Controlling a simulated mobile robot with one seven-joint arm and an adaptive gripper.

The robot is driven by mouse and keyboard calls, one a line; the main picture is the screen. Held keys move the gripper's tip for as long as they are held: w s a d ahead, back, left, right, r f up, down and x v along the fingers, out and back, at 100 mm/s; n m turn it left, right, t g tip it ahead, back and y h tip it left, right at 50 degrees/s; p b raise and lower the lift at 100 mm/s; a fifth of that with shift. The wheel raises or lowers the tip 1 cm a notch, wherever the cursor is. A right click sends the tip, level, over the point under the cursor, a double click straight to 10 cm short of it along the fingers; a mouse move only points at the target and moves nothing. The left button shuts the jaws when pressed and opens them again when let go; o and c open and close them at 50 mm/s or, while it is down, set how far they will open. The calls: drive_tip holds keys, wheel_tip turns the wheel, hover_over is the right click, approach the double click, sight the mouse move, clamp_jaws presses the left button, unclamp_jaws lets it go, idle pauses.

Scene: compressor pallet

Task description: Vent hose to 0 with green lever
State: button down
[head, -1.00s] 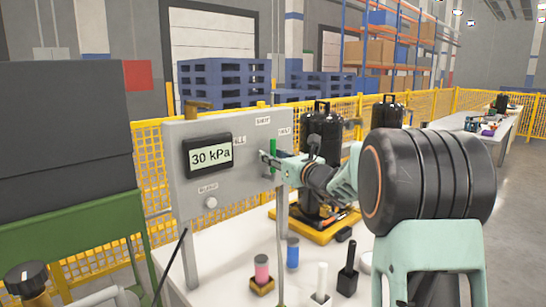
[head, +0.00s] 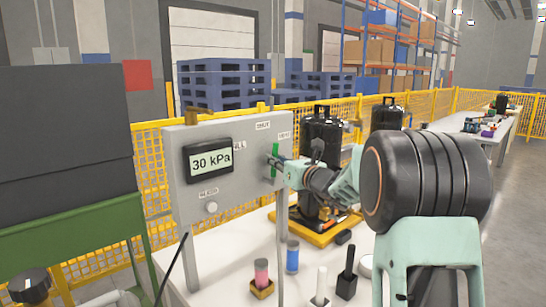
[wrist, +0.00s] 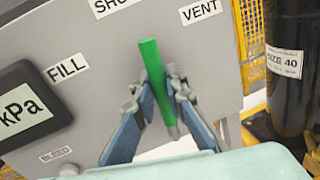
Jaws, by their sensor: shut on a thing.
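The green lever (wrist: 151,68) stands on the grey panel, and its upper end points up between the SHUT label (wrist: 112,5) and the VENT label (wrist: 200,10). My gripper (wrist: 157,88) is shut on the lever, one finger on each side of it. In the head view the lever (head: 275,150) is nearly upright at the panel's right side, with my gripper (head: 277,162) at it. The display (head: 209,161) reads 30 kPa. The FILL label (wrist: 67,68) is to the left of the lever. The hose cannot be made out clearly.
A white bleed knob (head: 211,208) sits low on the panel (head: 235,190). Black cylinders (head: 322,135) stand behind my arm. Pink and blue cylinders (head: 292,256) and small holders stand on the white table in front. Yellow fencing (head: 150,170) runs behind.

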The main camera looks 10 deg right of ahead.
drive_tip(key=w+d+f+m+p, duration=0.1)
drive_tip(key=m+p, duration=0.1)
drive_tip(key=p, duration=0.2)
drive_tip(key=w+d+m+g+p, duration=0.1)
drive_tip(key=d+m+p, duration=0.1)
drive_tip(key=p, duration=0.3)
drive_tip(key=d+f+m+p, duration=0.1)
drive_tip(key=m+p, duration=0.3)
drive_tip(key=p, duration=0.1)
drive_tip(key=shift+w+d+f+g, duration=0.15)
drive_tip(key=shift+w+f+g, duration=0.2)
drive_tip(key=shift+w+g, duration=0.05)
drive_tip(key=c, duration=1.9)
unclamp_jaws()
drive_tip(key=shift+c, duration=0.2)
drive_tip(key=v, duration=1.2)
